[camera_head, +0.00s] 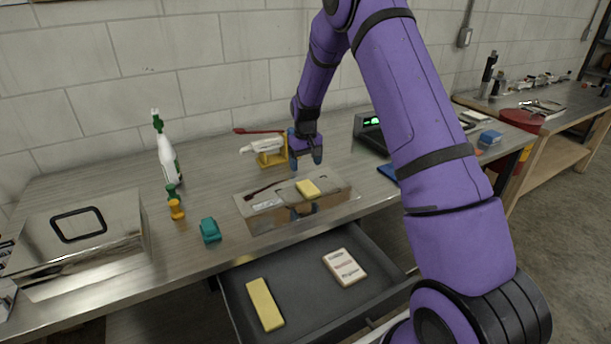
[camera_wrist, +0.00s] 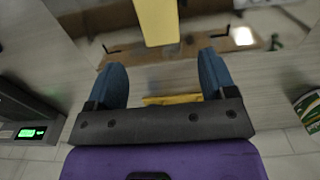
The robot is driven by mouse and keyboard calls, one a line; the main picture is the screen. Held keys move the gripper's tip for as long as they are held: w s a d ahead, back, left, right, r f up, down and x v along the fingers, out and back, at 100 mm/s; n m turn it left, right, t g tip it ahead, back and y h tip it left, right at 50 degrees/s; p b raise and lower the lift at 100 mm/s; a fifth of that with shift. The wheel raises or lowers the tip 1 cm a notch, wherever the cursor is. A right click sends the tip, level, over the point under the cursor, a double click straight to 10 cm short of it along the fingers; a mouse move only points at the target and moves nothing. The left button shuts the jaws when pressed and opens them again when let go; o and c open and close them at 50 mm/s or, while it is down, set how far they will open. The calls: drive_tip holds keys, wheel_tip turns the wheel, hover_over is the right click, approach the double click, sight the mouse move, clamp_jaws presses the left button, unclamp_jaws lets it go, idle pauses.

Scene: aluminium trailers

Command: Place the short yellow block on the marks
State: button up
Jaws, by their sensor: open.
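The short yellow block (camera_head: 308,188) lies on a shiny metal plate (camera_head: 338,205) near the front of the bench. In the wrist view the yellow block (camera_wrist: 157,20) is cut off by the top edge. Dark marks (camera_wrist: 112,50) show on both sides of it; whether it lies fully on them I cannot tell. My gripper (camera_head: 306,164) hangs just behind and above the block, fingers down. In the wrist view my gripper (camera_wrist: 168,62) is open, with nothing between its fingers; the block is beyond the fingertips.
An open drawer below the plate holds a long yellow block (camera_head: 265,303) and a white labelled box (camera_head: 345,267). A yellow stand (camera_head: 272,158) is close behind my gripper. A teal object (camera_head: 210,231), a bottle (camera_head: 168,160) and a metal box (camera_head: 75,240) stand left.

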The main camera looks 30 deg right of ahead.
drive_tip(key=s+a+r+t, duration=0.1)
drive_tip(key=s+a+r, duration=0.1)
drive_tip(key=s+r, duration=0.55)
drive_tip(key=s+a+r+t, duration=0.15)
drive_tip(key=s+r, duration=0.35)
drive_tip(key=r, duration=0.6)
drive_tip(key=s+a+r, duration=0.3)
drive_tip(key=s+r, duration=0.3)
drive_tip(key=r, duration=0.3)
drive_tip(key=s+a+r+t, duration=0.1)
drive_tip(key=s+a, duration=0.1)
drive_tip(key=s, duration=1)
drive_tip(key=s+a+r+t, duration=0.1)
drive_tip(key=s+a, duration=0.1)
drive_tip(key=s, duration=1)
drive_tip(key=shift+r+t, duration=0.35)
drive_tip(key=shift+r, duration=0.05)
drive_tip(key=shift+w, duration=0.1)
